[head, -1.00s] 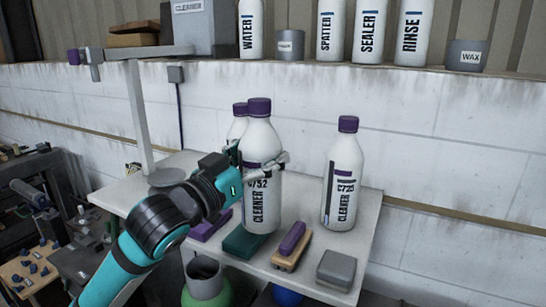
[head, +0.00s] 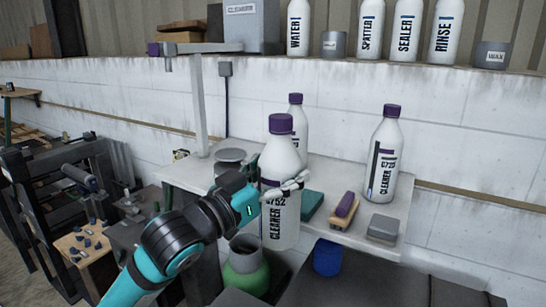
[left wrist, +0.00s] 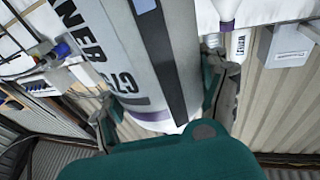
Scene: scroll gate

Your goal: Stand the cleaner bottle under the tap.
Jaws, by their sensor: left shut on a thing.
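My left gripper (head: 284,190) is shut on a white cleaner bottle (head: 280,228) with a purple cap, its label reading about C752. The bottle is roughly upright, in front of the bench's front edge. In the left wrist view the bottle (left wrist: 150,50) sits between the two fingers. The tap (head: 168,63) is a small nozzle under a grey arm on a post, at the upper left, with a purple end. A round grey disc (head: 231,156) lies on the bench near the post. The held bottle is right of the tap and disc. My right gripper is not in view.
Another cleaner bottle (head: 384,160) stands at the bench's right; a third (head: 297,112) stands partly hidden behind the held one. A brush (head: 343,208), a green block (head: 312,205) and a grey block (head: 383,229) lie on the bench (head: 180,172). A green container (head: 245,275) stands below.

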